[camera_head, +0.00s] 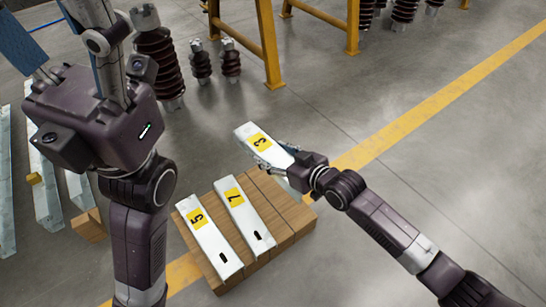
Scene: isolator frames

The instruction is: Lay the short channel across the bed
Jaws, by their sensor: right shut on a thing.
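A pale metal channel (247,131) with a yellow label marked 3 is in my right gripper (278,157), which is shut on it. The channel slants over the far right corner of the wooden bed (288,212), its far end out over the floor. I cannot tell how high it is above the bed. Two similar channels, channel 5 (207,238) and channel 7 (248,215), lie side by side on the bed, each with a dark slot near its near end. My left arm fills the left side; I cannot make out its fingers.
Long pale bars (44,190) lie at the far left with a wooden block (90,225). Brown ribbed insulators (161,65) and a yellow frame (268,45) stand behind. The floor right of the bed is clear, crossed by a yellow line (450,90).

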